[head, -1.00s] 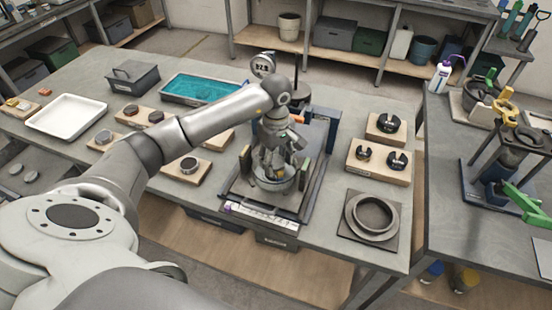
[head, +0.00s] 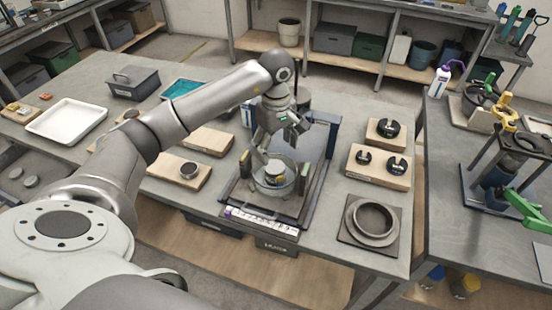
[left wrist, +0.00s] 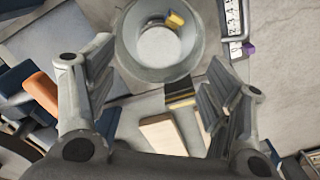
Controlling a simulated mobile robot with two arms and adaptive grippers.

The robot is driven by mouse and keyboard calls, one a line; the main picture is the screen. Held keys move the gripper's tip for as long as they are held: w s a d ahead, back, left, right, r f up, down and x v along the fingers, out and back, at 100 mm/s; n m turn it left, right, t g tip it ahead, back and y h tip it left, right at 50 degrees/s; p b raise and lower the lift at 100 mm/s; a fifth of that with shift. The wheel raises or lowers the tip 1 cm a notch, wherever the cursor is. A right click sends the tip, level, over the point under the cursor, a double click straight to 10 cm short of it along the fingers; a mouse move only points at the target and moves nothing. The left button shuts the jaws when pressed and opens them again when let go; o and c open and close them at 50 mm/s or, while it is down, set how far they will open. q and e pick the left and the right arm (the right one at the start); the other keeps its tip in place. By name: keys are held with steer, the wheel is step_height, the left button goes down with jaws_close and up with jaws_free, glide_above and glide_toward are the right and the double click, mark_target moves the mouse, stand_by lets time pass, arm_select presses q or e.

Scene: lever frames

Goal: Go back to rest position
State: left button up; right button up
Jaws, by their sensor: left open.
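My left gripper (head: 268,142) hangs above the fixture (head: 310,203) on the near table, with its fingers pointing down. In the left wrist view the fingers (left wrist: 158,80) are spread wide with nothing between them. Beyond the fingertips, a grey metal bowl-like ring (left wrist: 127,45) holds a pale round piece (left wrist: 158,46). In the head view the same ring (head: 291,187) sits in the fixture, with the pale piece (head: 275,167) inside it. The fingers are apart from the ring in the wrist view. My right gripper is not in view.
Wooden blocks with dark round parts (head: 389,128) stand right of the fixture, behind a grey ring on a square plate (head: 373,218). A white tray (head: 66,119) and a teal-lined tray (head: 184,88) lie left. A second bench with a green-handled press (head: 527,205) stands right.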

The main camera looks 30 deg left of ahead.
arm_select(q)
step_height(320, 180, up, 5)
